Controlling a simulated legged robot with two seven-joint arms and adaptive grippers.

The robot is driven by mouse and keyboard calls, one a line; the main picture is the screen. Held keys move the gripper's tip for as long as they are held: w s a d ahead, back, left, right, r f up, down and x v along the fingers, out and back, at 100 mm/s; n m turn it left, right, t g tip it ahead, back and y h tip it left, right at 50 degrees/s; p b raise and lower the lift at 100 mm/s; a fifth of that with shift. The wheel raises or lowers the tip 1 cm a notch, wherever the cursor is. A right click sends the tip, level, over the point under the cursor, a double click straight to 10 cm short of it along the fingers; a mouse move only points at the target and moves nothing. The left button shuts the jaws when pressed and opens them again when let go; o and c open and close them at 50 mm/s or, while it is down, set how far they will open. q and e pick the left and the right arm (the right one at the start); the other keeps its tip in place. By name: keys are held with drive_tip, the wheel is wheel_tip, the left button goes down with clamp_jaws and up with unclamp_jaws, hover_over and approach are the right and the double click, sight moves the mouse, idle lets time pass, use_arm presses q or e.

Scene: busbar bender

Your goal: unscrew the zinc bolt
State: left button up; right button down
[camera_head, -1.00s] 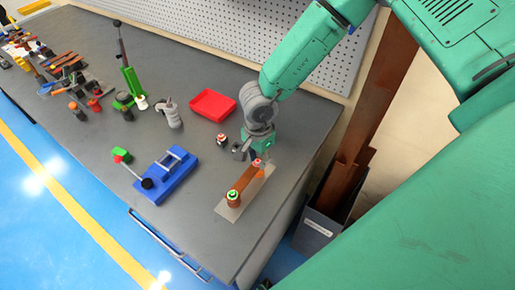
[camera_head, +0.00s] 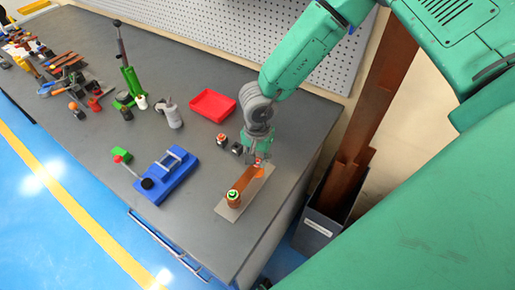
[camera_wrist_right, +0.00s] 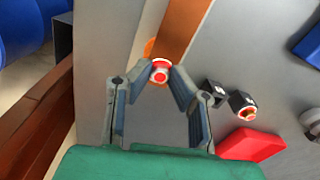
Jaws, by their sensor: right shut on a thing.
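A copper bar (camera_head: 249,181) lies on a pale plate (camera_head: 254,193) near the table's right edge. A green-ringed bolt (camera_head: 233,195) stands at its near end. A red-ringed bolt with a pale top (camera_wrist_right: 159,70) is at its far end; I cannot tell its metal by colour. My right gripper (camera_head: 258,157) points down over that far end and mostly hides the bolt in the head view. In the right wrist view its fingertips (camera_wrist_right: 160,72) are closed in on the red-ringed bolt, one on each side. My left gripper is not in view.
Two small dark blocks (camera_head: 236,149) (camera_head: 222,140) stand just left of the gripper. A red tray (camera_head: 213,105) lies behind them. A blue bender (camera_head: 166,176) with a lever stands to the left. A bin of copper bars (camera_head: 316,226) stands beyond the right edge.

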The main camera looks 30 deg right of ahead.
drive_tip(key=shift+n, duration=1.1)
drive_tip(key=shift+n, duration=1.2)
drive_tip(key=n, duration=0.3)
drive_tip(key=n, duration=0.2)
drive_tip(key=shift+n, duration=0.3)
drive_tip(key=n, duration=0.3)
drive_tip(key=shift+n, duration=0.3)
